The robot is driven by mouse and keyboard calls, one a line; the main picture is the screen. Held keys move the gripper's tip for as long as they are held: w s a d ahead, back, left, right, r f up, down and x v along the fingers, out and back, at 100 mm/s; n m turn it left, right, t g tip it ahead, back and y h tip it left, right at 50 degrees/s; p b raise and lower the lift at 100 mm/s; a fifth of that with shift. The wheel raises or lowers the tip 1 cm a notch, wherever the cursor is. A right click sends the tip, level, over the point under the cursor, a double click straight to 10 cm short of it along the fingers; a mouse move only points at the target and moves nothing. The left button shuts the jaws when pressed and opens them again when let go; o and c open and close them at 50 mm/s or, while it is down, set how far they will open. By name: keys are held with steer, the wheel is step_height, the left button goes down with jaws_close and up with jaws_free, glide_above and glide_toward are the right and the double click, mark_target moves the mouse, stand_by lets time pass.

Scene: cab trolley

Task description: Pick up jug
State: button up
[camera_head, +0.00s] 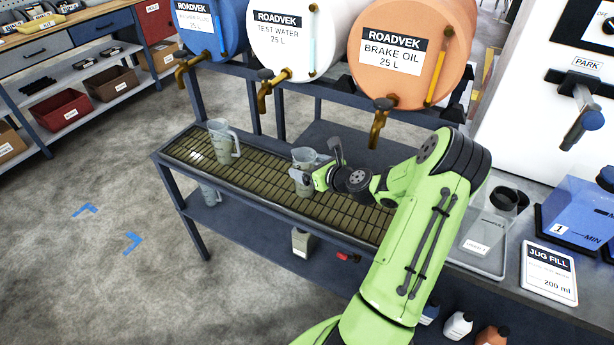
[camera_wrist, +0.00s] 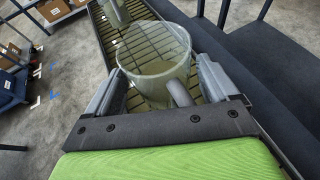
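A clear grey jug (camera_head: 302,168) stands upright on the slatted drip grate, below the taps. My gripper (camera_head: 318,178) is at this jug, at about its body height. In the wrist view the jug (camera_wrist: 155,65) sits between my two spread fingers (camera_wrist: 160,82), its handle pointing back toward my palm. The left finger is very close to the wall; a narrow gap shows at the right finger. Firm contact cannot be seen. A second similar jug (camera_head: 222,142) stands farther left on the grate; part of it shows in the wrist view (camera_wrist: 115,12).
Three drums, blue (camera_head: 210,25), white (camera_head: 290,38) and orange (camera_head: 405,50), hang over the bench with taps pointing down. A clear tray (camera_head: 484,245) and a jug fill sign (camera_head: 549,270) are at right. The grate (camera_head: 262,190) is clear between the jugs.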

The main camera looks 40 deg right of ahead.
steer(key=c, duration=0.8)
steer(key=shift+r, duration=0.15)
